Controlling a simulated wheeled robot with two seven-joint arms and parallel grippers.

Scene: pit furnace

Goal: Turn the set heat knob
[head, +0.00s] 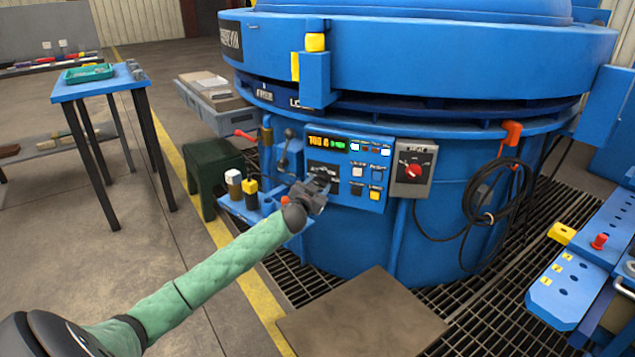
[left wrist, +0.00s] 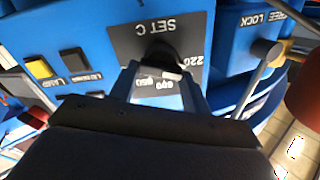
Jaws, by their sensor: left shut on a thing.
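The blue control panel (head: 346,150) on the furnace front carries a lit display, several buttons and a black dial plate (head: 323,169). In the left wrist view the dial plate (left wrist: 128,42) reads "SET C" upside down, with temperature marks. The dark set heat knob (left wrist: 158,54) stands on that plate. My left gripper (head: 322,185) reaches the panel from the lower left. In the left wrist view my left gripper (left wrist: 160,80) is shut on the knob, which its fingers partly hide. My right gripper is not in view.
A lever (left wrist: 258,72) marked "FREE LOCK" stands close beside the gripper. A grey rotary switch box (head: 413,168) is right of the panel. A blue shelf with small bottles (head: 234,182) is to the left. A hanging black cable (head: 497,205) is farther right.

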